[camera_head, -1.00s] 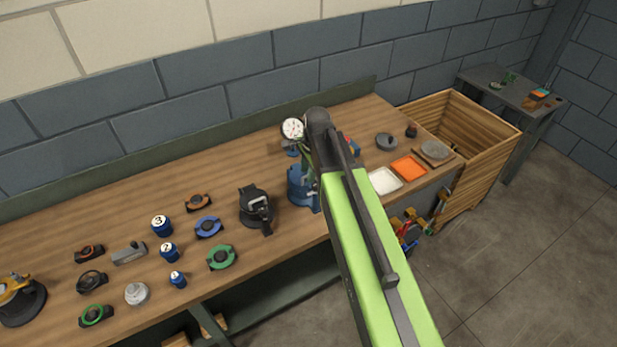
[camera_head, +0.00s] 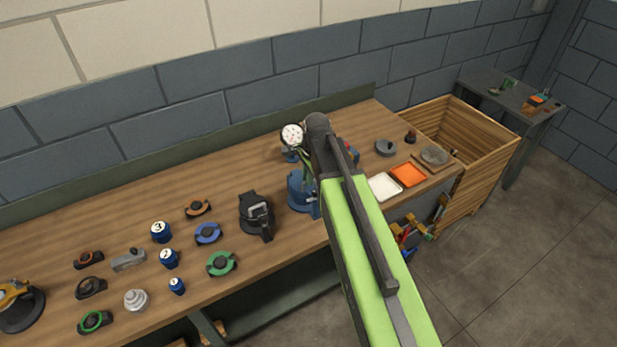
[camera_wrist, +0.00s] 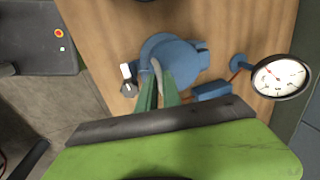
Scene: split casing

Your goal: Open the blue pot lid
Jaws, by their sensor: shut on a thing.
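The blue pot (camera_head: 299,191) stands on the bench right of the black pot, partly hidden behind my arm in the head view. In the wrist view the blue pot and its lid (camera_wrist: 183,58) show from above, rounded, with a short projection at right. My gripper (camera_wrist: 158,88) has its two green fingers close together at the near edge of the lid, shut on a narrow part there. A grey curved piece rises beside the fingertips. The exact grip and how far the lid is raised cannot be told. In the head view the fingertips are mostly hidden.
A dial gauge (camera_head: 292,135) stands behind the blue pot. The black pot (camera_head: 257,214) is at its left. A white tray (camera_head: 384,187) and an orange tray (camera_head: 408,174) lie at right. Several rings and numbered blue canisters cover the left bench. A wooden crate (camera_head: 482,160) stands at the right.

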